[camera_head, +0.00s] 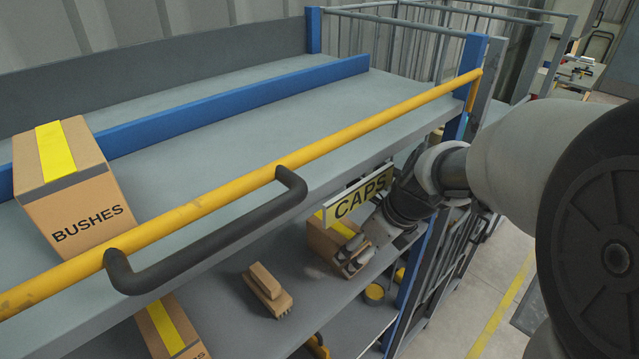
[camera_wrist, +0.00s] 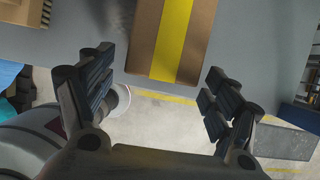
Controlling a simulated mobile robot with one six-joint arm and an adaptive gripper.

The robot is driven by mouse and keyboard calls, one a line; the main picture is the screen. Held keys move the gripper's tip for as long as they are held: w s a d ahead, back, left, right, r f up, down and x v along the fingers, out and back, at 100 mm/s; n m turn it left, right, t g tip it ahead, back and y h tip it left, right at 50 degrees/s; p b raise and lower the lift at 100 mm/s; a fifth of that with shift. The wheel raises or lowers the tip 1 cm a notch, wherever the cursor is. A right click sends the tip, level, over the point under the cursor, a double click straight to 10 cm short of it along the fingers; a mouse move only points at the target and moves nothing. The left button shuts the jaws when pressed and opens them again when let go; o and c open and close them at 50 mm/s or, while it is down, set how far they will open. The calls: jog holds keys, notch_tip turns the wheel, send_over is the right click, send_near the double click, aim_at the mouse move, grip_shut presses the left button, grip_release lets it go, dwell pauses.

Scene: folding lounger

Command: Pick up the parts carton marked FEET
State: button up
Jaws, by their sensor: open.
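No carton lettering reading FEET is visible. A brown carton with a yellow tape band (camera_head: 323,240) stands on the shelf below the top one, under the CAPS sign (camera_head: 357,194). Its marking cannot be read. My gripper (camera_head: 354,256) is open at this carton's near side. In the wrist view the taped carton (camera_wrist: 141,42) lies ahead, between the two spread fingers and mostly beyond their tips. I cannot tell whether a finger touches it. Another carton marked BUSHES (camera_head: 75,195) stands on the top shelf. A third taped carton (camera_head: 165,330) is partly hidden at lower left.
A yellow rail (camera_head: 200,205) with a black handle (camera_head: 225,236) runs along the top shelf edge, above my gripper. A blue post (camera_head: 413,283) stands right of my gripper. Open floor lies further right.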

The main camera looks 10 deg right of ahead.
jog(key=b+x, duration=0.3)
jog(key=x, duration=0.1)
jog(key=shift+f, duration=0.3)
jog(key=shift+r, duration=0.1)
jog(key=shift+c, duration=0.2)
jog(key=c, duration=1.4)
